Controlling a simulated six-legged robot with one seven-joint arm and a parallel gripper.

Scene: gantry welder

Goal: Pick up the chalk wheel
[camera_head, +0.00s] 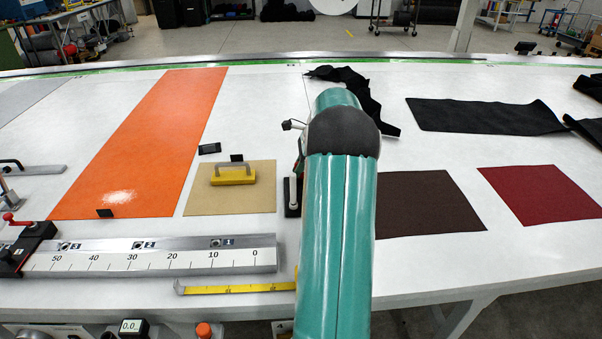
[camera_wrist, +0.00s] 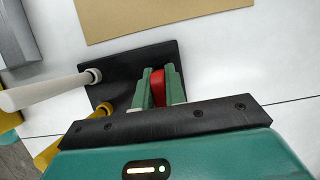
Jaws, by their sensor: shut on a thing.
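In the wrist view, my gripper (camera_wrist: 160,92) has its two green fingers shut on a narrow red piece (camera_wrist: 158,80), which I take to be part of the chalk wheel. The fingers cover most of it, so its full shape is hidden. It is over or on a black plate (camera_wrist: 125,68); I cannot tell whether it touches the plate. A white rod-like handle (camera_wrist: 45,92) stands at the plate's left, with a yellow part below it. In the head view my green arm hides the gripper and the red piece; the black plate (camera_head: 288,208) shows just left of the arm.
A ruler rail (camera_head: 150,262) and yellow tape (camera_head: 235,288) lie in front. Dark brown (camera_head: 430,205) and red (camera_head: 540,195) sheets lie right.

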